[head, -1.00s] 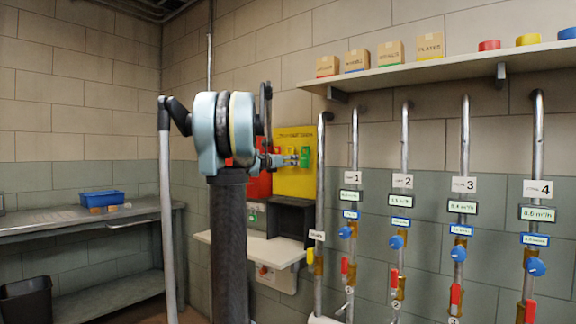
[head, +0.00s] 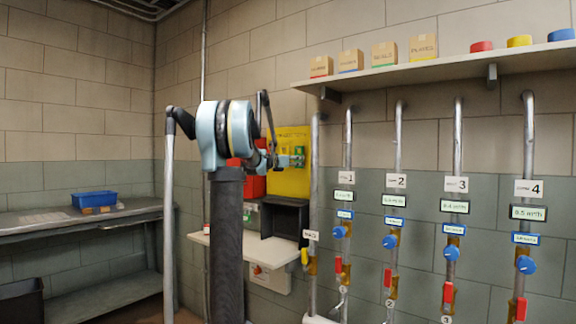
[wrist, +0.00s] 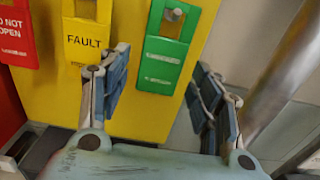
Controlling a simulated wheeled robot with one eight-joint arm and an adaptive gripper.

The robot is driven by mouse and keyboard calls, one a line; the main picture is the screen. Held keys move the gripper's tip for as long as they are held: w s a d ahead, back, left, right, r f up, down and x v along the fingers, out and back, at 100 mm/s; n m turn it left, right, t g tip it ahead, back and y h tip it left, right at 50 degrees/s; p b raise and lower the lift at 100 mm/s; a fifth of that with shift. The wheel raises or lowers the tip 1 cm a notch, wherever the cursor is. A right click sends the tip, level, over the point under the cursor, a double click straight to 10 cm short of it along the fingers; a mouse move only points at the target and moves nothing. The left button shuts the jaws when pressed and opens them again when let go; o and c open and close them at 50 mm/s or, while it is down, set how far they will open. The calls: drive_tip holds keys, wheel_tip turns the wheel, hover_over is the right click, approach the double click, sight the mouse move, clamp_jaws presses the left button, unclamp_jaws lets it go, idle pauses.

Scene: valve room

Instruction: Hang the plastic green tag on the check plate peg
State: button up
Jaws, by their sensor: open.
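The green tag (wrist: 165,50) hangs upright at the yellow board (wrist: 140,118) in the wrist view, with a round metal peg end (wrist: 172,14) showing at its top hole. It also shows as a small green patch in the head view (head: 299,153). My gripper (wrist: 160,72) is open, one finger on each side of the tag's lower part, with gaps visible and nothing held. In the head view my gripper (head: 288,161) is at the yellow board. I cannot make out which peg is the check plate peg.
A yellow FAULT tag (wrist: 87,40) and a red DO NOT OPEN tag (wrist: 15,35) hang to the left. A metal pipe (wrist: 285,70) stands close on the right. Below the board are a black open box (head: 285,219) and a white ledge (head: 225,246).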

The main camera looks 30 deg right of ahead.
drive_tip(key=shift+x, duration=2.3)
drive_tip(key=shift+w, duration=0.1)
drive_tip(key=c, duration=1.1)
drive_tip(key=shift+o, duration=0.2)
drive_tip(key=shift+r, duration=0.7)
drive_tip(key=shift+v, duration=3.75)
